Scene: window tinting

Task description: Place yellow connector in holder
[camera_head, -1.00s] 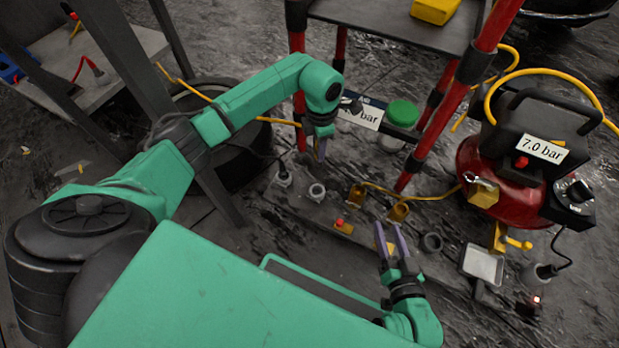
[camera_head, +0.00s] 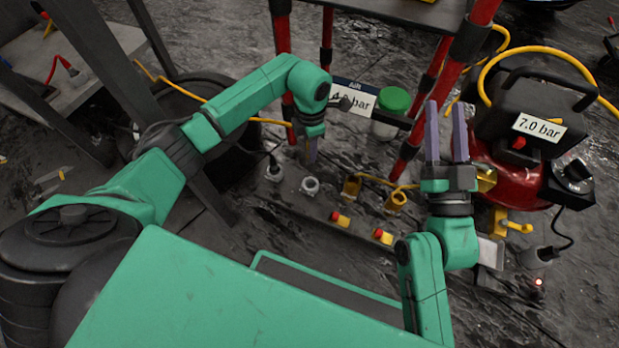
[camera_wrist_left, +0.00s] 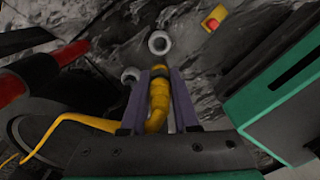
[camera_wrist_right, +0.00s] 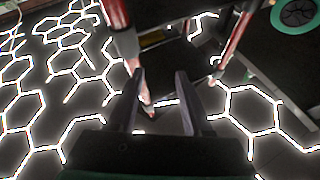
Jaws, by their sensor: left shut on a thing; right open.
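My left gripper (camera_head: 311,158) points down above the floor strip with the holders. In the left wrist view its fingers (camera_wrist_left: 160,72) are shut on the yellow connector (camera_wrist_left: 158,98), from which a yellow cable runs left. In the head view the connector is hardly visible behind the gripper. A pale ring-shaped holder (camera_head: 310,186) stands just below the gripper and looks empty. It also shows in the left wrist view (camera_wrist_left: 150,43), beyond the connector's tip and apart from it. My right gripper (camera_head: 446,112) is open, empty and points upward; its fingers also show in the right wrist view (camera_wrist_right: 160,90).
A second pale holder (camera_head: 274,174) has a black plug and cable. Two yellow holders (camera_head: 350,188) (camera_head: 396,203) and two red-and-yellow buttons (camera_head: 341,219) (camera_head: 382,236) are alongside. A red-legged stand, a green-lidded jar (camera_head: 391,106) and a red compressor (camera_head: 505,165) are close behind.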

